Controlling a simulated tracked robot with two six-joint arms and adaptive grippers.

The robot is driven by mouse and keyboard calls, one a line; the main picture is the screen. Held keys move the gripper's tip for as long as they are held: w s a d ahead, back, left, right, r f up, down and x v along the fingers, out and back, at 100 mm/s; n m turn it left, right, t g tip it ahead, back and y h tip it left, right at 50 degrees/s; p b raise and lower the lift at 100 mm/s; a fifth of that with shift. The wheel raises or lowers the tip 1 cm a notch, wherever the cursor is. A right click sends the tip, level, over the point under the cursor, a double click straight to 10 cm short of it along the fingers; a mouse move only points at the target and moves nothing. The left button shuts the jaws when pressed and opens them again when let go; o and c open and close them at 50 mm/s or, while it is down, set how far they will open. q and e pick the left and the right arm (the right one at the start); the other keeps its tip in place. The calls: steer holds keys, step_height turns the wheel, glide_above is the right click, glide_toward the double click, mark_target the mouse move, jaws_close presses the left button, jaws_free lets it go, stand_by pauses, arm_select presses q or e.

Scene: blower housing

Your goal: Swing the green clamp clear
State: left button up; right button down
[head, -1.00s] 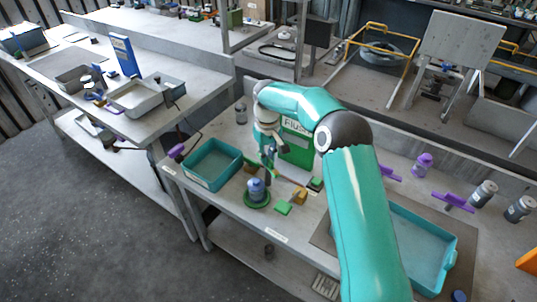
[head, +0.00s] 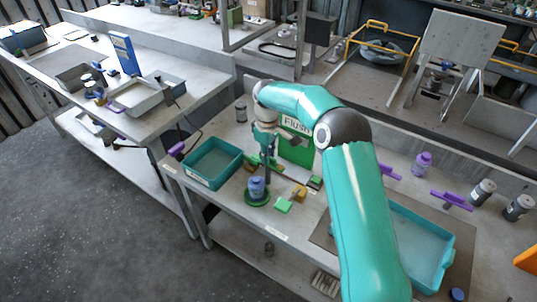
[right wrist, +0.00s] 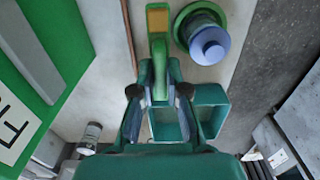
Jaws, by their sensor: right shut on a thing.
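In the right wrist view the green clamp (right wrist: 158,52), a bar with a yellow-orange end, lies between the fingers of my right gripper (right wrist: 160,82). The gripper is shut on it. In the head view my right gripper (head: 267,152) points down over the bench, and part of the green clamp (head: 256,160) shows beside it. The blue-topped cylinder (head: 257,186) stands upright on a round green base (head: 257,199), in front of the gripper. It also shows in the wrist view (right wrist: 208,42), right of the clamp and apart from it. My left gripper is out of view.
A teal tray (head: 213,163) sits left of the gripper. A green "Flush" box (head: 295,150) stands close on the right. Small green (head: 283,205) and yellow (head: 299,193) blocks lie right of the cylinder. A larger teal tray (head: 447,262) is at right.

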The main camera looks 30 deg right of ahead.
steer(key=shift+w+r, duration=0.2)
steer(key=c, duration=1.2)
jaws_free()
steer(key=shift+f, duration=0.15)
steer(key=shift+s, duration=0.1)
step_height(320, 180, up, 12)
